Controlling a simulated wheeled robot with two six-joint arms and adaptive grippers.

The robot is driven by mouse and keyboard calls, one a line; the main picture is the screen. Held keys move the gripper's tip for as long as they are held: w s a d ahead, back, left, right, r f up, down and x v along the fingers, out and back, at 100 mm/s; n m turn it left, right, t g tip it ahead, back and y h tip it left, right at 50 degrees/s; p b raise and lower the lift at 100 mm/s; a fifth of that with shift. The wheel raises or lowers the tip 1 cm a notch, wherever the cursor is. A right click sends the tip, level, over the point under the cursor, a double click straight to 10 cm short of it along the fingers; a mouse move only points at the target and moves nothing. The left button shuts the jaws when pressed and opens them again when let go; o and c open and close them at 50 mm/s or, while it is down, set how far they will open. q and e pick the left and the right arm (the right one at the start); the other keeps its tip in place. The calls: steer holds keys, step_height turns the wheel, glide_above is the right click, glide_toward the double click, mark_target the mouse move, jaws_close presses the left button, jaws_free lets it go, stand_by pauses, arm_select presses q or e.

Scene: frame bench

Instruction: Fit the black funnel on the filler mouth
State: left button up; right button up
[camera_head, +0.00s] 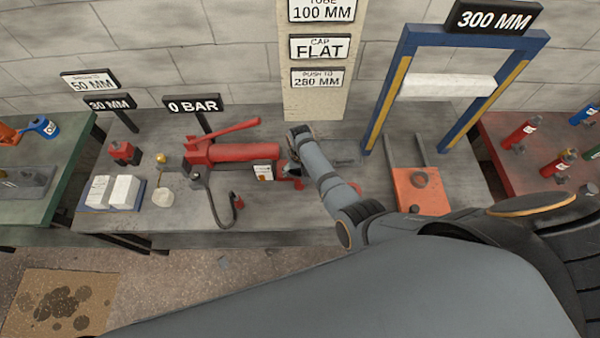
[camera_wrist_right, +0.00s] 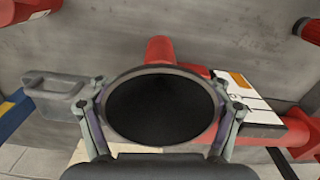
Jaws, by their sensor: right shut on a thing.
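The black funnel (camera_wrist_right: 160,108) fills the middle of the right wrist view, its wide round mouth facing the camera. My right gripper (camera_wrist_right: 160,118) is shut on it, one finger on each side of the rim. In the head view my right arm reaches over the right end of the red hand pump (camera_head: 235,152); the gripper's fingertips and the funnel are hidden there. The pump's red body (camera_wrist_right: 160,50) shows behind the funnel in the wrist view. The filler mouth cannot be made out, nor whether the funnel touches anything. My left gripper is not in view.
A black hose (camera_head: 222,218) hangs before the pump. A blue press frame (camera_head: 385,95) and an orange plate (camera_head: 420,195) stand to the right. A grey handled part (camera_wrist_right: 58,92) lies beside the funnel.

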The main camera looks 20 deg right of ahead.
mark_target(300, 174)
steer(key=shift+f+b, duration=0.3)
steer(key=shift+f, duration=0.15)
steer(key=o, duration=1.3)
steer(key=shift+o, duration=0.2)
step_height(300, 174, up, 12)
